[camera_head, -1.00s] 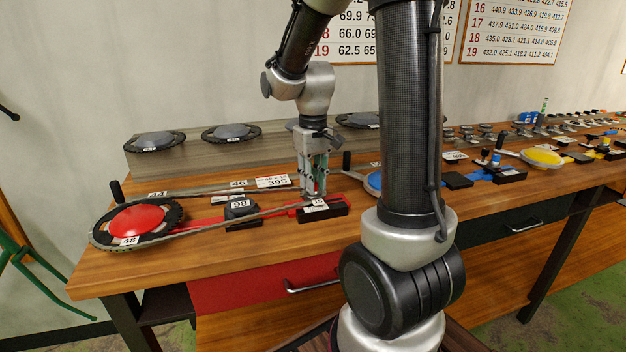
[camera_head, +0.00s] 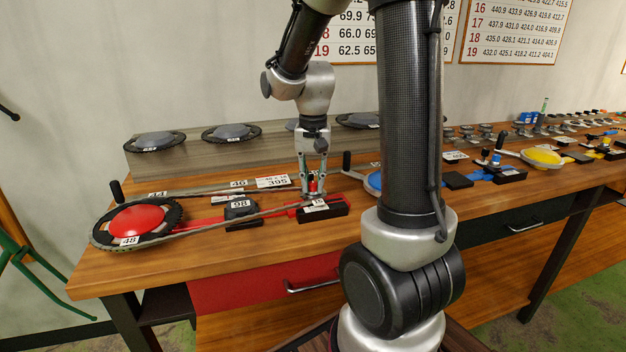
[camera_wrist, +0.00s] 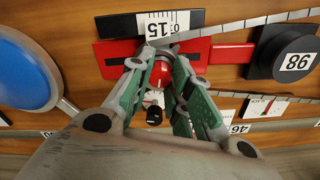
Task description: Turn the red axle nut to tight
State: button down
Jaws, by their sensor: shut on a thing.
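The red axle nut (camera_wrist: 160,74) sits between my gripper's two fingertips in the wrist view, at the red slide of the red chain stand. In the head view the red nut (camera_head: 312,185) shows between the fingers, just behind the black block labelled 15. My gripper (camera_wrist: 161,68) points down and is shut on the nut. A black round part (camera_wrist: 154,115) with a white mark lies by the nut, between the fingers. A white dial face with dark marks shows partly behind it; its reading is hidden.
The chain (camera_head: 215,222) runs from the large red-hubbed chainring (camera_head: 137,222) to the block labelled 15 (camera_head: 323,208). A black block labelled 98 (camera_head: 240,208) stands between them. A blue disc (camera_wrist: 20,72) is close on the other side. Labels lie behind the gripper.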

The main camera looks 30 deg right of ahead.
aim_at(313, 183)
dwell(0.4)
jog(key=c, duration=1.3)
grip_release()
notch_tip(313, 183, up, 12)
jog(key=shift+r, duration=0.1)
